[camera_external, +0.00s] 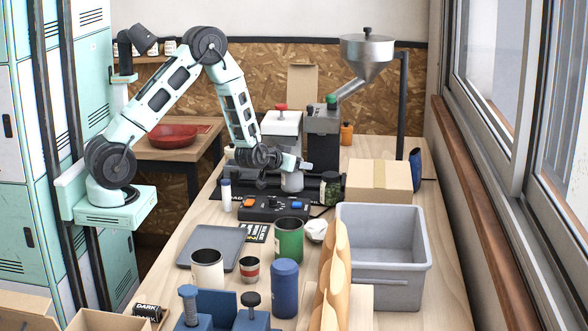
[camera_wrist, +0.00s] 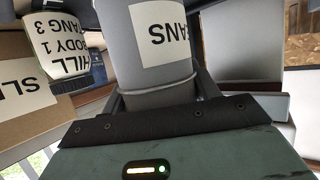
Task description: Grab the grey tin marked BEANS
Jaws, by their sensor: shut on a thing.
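The grey tin (camera_wrist: 122,52) fills the top middle of the wrist view, with a white label whose upside-down letters read "ANS"; the rest of the word is out of sight. My gripper (camera_wrist: 155,98) is shut on the tin, its fingers at the sides. In the external view my gripper (camera_external: 291,165) is at the back of the bench, with the grey tin (camera_external: 292,183) below the wrist, partly hidden by it. I cannot tell whether the tin touches the surface beneath.
A labelled jar (camera_external: 331,187) with a dark lid stands close to the right of the tin, before a cardboard box (camera_external: 378,182). A control panel (camera_external: 274,208) lies in front. A grinder (camera_external: 323,130) stands behind. A grey bin (camera_external: 385,285) and several tins occupy the nearer bench.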

